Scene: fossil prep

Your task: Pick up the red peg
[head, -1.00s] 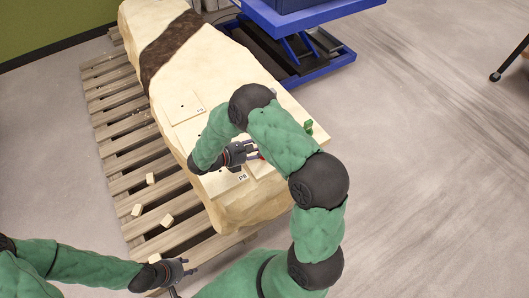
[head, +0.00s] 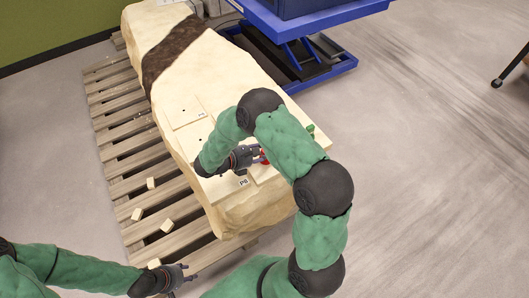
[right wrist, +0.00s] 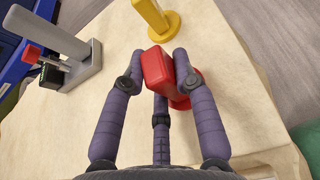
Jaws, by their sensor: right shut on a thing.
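The red peg (right wrist: 157,73) stands between the fingers of my right gripper (right wrist: 160,62) in the right wrist view, which is shut on it. Its round red base (right wrist: 183,101) shows near the pale surface; I cannot tell whether it still touches. In the head view the right gripper (head: 257,156) is over the near end of the pale block, with a bit of the red peg (head: 265,158) at its fingers, partly hidden by my arm. My left gripper (head: 184,276) is at the bottom, open and empty, away from the peg.
A yellow peg (right wrist: 152,17) stands just beyond the red one. A grey fixture (right wrist: 80,62) with a red tip is to the left. The pale block (head: 222,75) lies on a wooden pallet (head: 120,155) with loose chips. A blue lift table (head: 310,50) stands behind.

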